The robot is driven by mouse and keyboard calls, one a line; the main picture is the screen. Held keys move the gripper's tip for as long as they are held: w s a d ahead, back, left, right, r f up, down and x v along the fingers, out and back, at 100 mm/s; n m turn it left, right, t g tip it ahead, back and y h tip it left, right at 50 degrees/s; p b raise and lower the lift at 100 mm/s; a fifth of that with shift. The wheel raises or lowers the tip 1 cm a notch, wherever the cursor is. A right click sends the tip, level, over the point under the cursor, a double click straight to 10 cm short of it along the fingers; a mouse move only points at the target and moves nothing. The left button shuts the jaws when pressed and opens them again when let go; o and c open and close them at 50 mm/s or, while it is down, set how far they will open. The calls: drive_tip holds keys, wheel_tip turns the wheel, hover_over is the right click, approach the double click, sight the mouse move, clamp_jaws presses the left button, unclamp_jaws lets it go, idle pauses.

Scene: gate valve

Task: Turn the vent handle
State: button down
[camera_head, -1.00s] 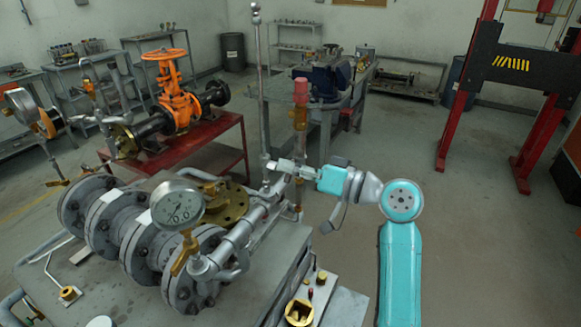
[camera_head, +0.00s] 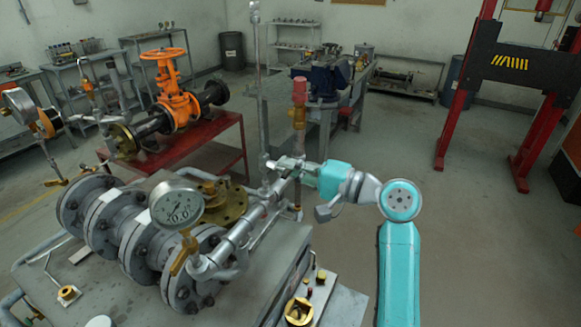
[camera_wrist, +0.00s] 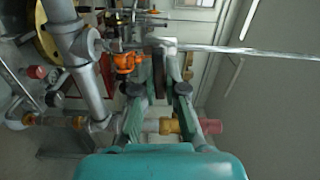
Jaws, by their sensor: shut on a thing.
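The vent handle shows in the wrist view as a dark, flat bar (camera_wrist: 158,75) between my fingers, with a grey metal block at its far end. In the head view the handle is too small and covered to make out clearly. My gripper (camera_head: 283,164) reaches in from the right beside the tall, thin vertical pipe (camera_head: 259,95). In the wrist view my gripper (camera_wrist: 159,62) is shut on the handle, its green-grey fingers on either side. The handle's pivot is hard to see.
A grey flanged pipe assembly (camera_head: 112,222) with a round gauge (camera_head: 177,204) stands at the left. A brass fitting with a red cap (camera_head: 299,92) rises just behind my gripper. An orange valve (camera_head: 175,90) stands on a red table.

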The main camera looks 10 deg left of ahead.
drive_tip(key=shift+f+m, duration=0.1)
drive_tip(key=shift+m, duration=0.5)
drive_tip(key=c, duration=1.2)
unclamp_jaws()
drive_tip(key=v, duration=1.2)
